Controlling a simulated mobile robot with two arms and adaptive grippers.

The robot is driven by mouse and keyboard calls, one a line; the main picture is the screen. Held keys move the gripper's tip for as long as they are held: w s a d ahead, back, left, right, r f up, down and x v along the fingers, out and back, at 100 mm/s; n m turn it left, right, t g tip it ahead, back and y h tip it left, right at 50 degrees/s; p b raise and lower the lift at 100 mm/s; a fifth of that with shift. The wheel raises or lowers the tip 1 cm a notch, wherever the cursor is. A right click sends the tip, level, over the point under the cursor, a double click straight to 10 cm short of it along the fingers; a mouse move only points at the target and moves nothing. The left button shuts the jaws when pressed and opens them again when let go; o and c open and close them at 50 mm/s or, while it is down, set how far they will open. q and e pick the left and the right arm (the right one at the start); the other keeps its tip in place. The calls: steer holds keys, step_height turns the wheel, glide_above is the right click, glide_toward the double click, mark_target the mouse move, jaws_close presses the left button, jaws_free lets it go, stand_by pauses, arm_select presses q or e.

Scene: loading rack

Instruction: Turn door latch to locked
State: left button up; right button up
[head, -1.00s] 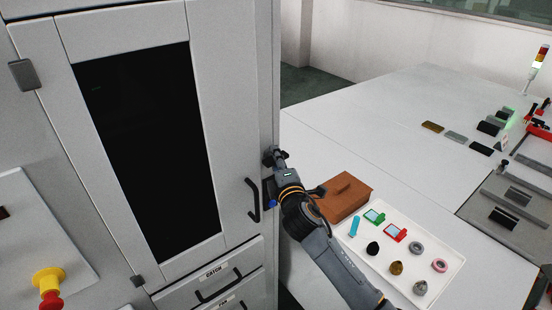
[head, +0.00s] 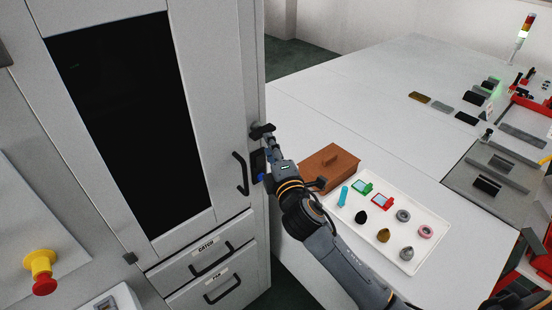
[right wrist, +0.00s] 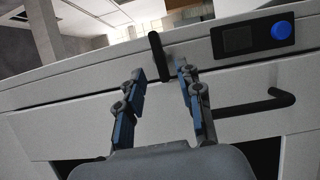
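The grey cabinet door (head: 222,110) has a dark window and a black bar handle (head: 241,173), which also shows in the right wrist view (right wrist: 255,104). A black latch lever (right wrist: 160,58) stands on the door's edge in the right wrist view. My right gripper (right wrist: 162,70) has its two blue-padded fingers apart, with the lever between their tips. A gap shows on the left of the lever; contact on the right is unclear. In the head view, my right gripper (head: 264,132) is at the door's right edge and largely hides the latch. My left gripper is not in view.
A black panel with a blue button (right wrist: 252,38) is beside the latch. Drawers (head: 207,260) lie below the door. At right, a white table (head: 340,105) carries a brown box (head: 329,168) and a white tray (head: 432,232) of small items, close to my right arm.

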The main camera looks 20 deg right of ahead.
steer(key=s, duration=0.5)
steer(key=shift+a, duration=0.1)
steer(key=shift+f, duration=0.1)
